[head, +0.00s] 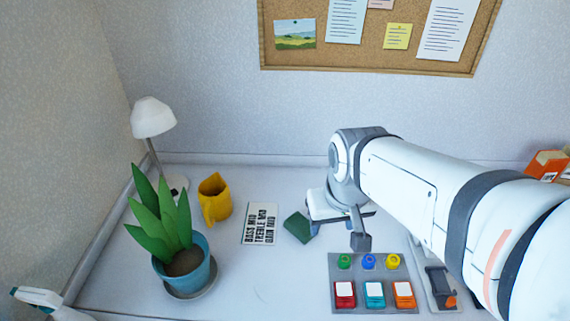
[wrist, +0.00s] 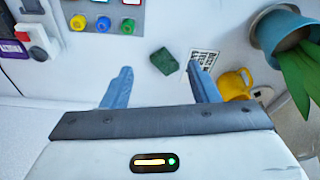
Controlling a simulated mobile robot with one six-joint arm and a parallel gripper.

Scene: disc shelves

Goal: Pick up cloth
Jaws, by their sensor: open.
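A small dark green piece (head: 298,227), which could be the cloth or a sponge, lies on the white desk. In the wrist view the green piece (wrist: 164,61) shows between and just beyond the fingertips. My gripper (head: 336,237) is open, just right of the green piece in the head view, with one finger close beside it. In the wrist view my gripper (wrist: 160,69) has its two fingers wide apart with nothing held. No other cloth shows.
A printed card (head: 260,224), yellow mug (head: 215,198), potted plant (head: 184,265) and lamp (head: 153,118) stand to the left. A grey button panel (head: 372,263) lies in front right, and a switch unit (head: 440,288) beside it. Bare desk lies in front of the card.

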